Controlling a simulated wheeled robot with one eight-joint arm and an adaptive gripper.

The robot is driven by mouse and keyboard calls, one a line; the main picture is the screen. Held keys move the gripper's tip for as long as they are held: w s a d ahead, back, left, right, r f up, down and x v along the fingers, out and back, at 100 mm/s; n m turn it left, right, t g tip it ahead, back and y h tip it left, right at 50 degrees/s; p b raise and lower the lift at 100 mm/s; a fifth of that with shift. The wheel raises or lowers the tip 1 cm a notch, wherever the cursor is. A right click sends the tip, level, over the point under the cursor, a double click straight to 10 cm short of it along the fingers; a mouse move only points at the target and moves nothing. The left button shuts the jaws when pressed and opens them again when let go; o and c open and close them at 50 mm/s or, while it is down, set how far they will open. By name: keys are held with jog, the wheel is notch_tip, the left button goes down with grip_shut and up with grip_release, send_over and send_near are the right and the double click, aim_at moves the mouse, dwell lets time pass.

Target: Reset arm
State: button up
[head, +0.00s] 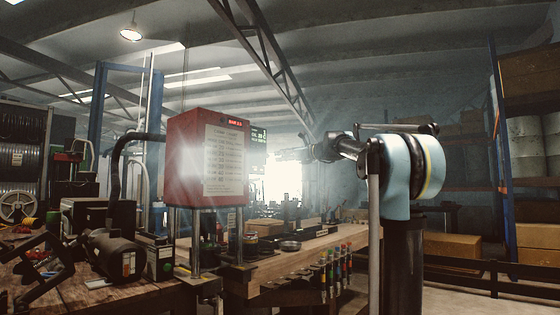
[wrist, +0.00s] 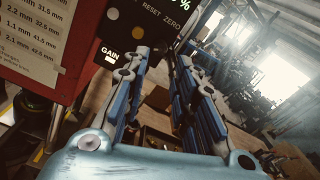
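My gripper (wrist: 166,62) shows in the wrist view with its two blue-padded fingers apart and nothing between them. In the head view my gripper (head: 288,154) is small and dark against the bright window, to the right of the red crimper (head: 185,160). My arm reaches it from the right. In the wrist view a black control panel (wrist: 130,35) lies beyond the left finger, marked RESET, ZERO and GAIN, with part of a green display. I cannot tell whether the fingertips touch the panel. The crimper's size chart (wrist: 45,30) is at the upper left.
The crimper stands by a wooden bench (head: 300,255) with small parts on it and several colored-handled tools (head: 335,270) along its front. A black motor (head: 115,255) sits at the left. A loaded shelf rack (head: 505,160) stands at the right.

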dwell(0.5)
jog(key=s+d+f+n+g+h, duration=0.25)
jog(key=s+f+n, duration=0.35)
jog(key=s+f, duration=0.7)
jog(key=s+d+f+n+g+h, duration=0.25)
jog(key=s+f+n, duration=0.5)
jog(key=f, duration=0.95)
jog(key=s+d+f+n+g+h, duration=0.1)
jog(key=s+d+f+n+h, duration=0.1)
jog(key=s+d+f, duration=0.3)
jog(key=s+d+f+n+g+h, duration=0.1)
jog(key=s+d+f+n+h, duration=0.2)
jog(key=s+f, duration=1)
jog(key=s+d+f+n+g+h, duration=0.1)
jog(key=s+d+f+n+h, duration=0.2)
jog(key=s+d+f, duration=0.6)
notch_tip(320, 180, down, 9)
jog(key=shift+s+d+g+h, duration=0.2)
jog(key=shift+s+g+h, duration=0.25)
jog(key=shift+h, duration=0.15)
jog(key=shift+n, duration=0.25)
jog(key=shift+w+f, duration=0.2)
jog(key=shift+w, duration=0.25)
